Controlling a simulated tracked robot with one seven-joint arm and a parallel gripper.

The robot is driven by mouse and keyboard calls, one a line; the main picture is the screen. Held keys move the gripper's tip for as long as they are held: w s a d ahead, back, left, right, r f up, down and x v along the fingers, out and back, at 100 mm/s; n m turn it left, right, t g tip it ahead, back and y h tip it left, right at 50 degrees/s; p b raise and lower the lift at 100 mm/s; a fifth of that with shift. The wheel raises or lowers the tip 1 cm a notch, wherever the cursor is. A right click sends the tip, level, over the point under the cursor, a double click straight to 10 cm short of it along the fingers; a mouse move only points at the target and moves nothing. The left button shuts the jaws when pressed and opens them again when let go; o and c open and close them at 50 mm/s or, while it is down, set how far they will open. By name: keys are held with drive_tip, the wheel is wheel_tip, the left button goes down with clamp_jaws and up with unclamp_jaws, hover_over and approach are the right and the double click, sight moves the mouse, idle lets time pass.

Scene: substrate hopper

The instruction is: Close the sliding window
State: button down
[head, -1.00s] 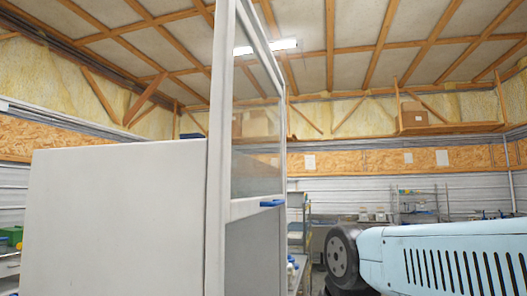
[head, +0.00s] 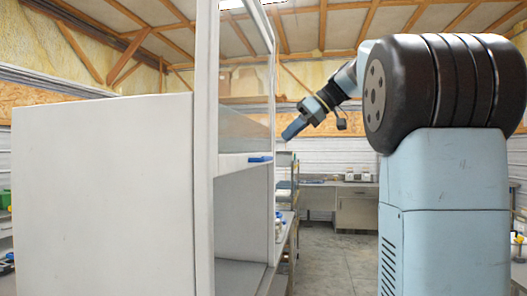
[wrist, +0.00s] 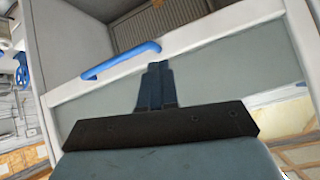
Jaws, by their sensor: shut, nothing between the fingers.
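The sliding window (head: 245,105) is a glass pane in a white frame on the front of a white cabinet (head: 105,195). It stands raised, with an open gap below its bottom rail. A blue handle (head: 260,159) sits on that rail; it also shows in the wrist view (wrist: 120,60). My gripper (head: 290,132) is shut and empty, to the right of and a little above the handle in the head view. In the wrist view my gripper (wrist: 156,70) points toward the rail, beside the handle. Whether it touches the rail cannot be told.
Behind stand a shelf rack (head: 284,175) with bottles and a counter (head: 355,205). The floor (head: 335,262) between cabinet and my arm is clear.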

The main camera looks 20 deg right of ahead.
drive_tip(key=w+d+r+n+y, duration=0.1)
drive_tip(key=w+d+r+n, duration=0.2)
drive_tip(key=d+r, duration=0.1)
drive_tip(key=d+f+x, duration=0.1)
drive_tip(key=x, duration=1.1)
drive_tip(key=shift+f, duration=0.45)
drive_tip(key=shift+f, duration=0.1)
